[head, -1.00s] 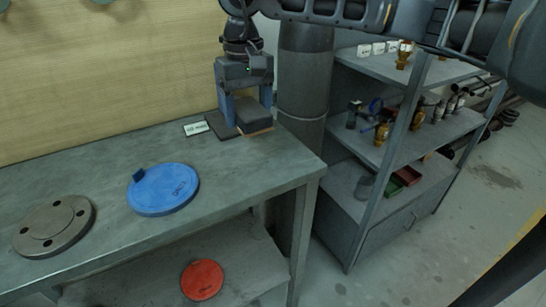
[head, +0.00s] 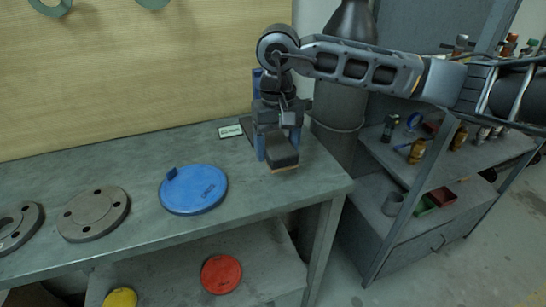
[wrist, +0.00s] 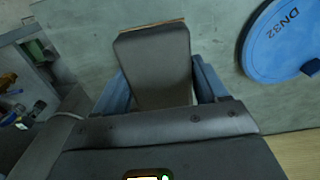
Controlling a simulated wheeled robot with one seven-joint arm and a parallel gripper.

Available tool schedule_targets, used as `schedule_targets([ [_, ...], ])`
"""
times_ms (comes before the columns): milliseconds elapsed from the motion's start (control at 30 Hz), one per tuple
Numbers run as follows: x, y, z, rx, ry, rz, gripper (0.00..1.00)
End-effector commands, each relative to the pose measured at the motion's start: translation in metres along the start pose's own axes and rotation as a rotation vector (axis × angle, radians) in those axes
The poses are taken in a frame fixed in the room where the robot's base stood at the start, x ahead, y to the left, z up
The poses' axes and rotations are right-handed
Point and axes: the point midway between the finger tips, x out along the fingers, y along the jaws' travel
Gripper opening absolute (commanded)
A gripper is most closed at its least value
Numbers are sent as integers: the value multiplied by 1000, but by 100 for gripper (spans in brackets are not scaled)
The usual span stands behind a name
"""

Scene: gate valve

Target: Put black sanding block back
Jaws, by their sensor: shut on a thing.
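The black sanding block (head: 283,153), with a tan lower edge, is between the blue fingers of my gripper (head: 279,147) near the right end of the workbench. My gripper is shut on it. In the wrist view the block (wrist: 153,62) fills the space between the blue fingers (wrist: 160,90). I cannot tell whether its underside touches the bench. A dark flat pad (head: 246,127) lies just left of and behind the gripper, partly hidden by it. A small white label (head: 230,131) lies beside the pad.
The workbench (head: 130,160) holds a blue disc (head: 194,189) and grey flanges (head: 93,213) to the left. A red disc (head: 221,274) lies on the lower shelf. A dark column (head: 340,120) and metal shelving with fittings stand right. Bench surface in front of the block is clear.

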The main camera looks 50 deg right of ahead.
Motion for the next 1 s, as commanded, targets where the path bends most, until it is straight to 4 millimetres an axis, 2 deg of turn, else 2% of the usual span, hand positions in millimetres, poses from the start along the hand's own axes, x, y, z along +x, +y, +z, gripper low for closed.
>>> schedule_targets([
  [200, 10, -10, -2, 2, -1, 0, 39],
  [500, 44, -10, -2, 3, -2, -2, 39],
  [967, 50, -10, -3, 1, 1, 0, 39],
  [1000, 49, -10, -3, 1, 0, 0, 74],
])
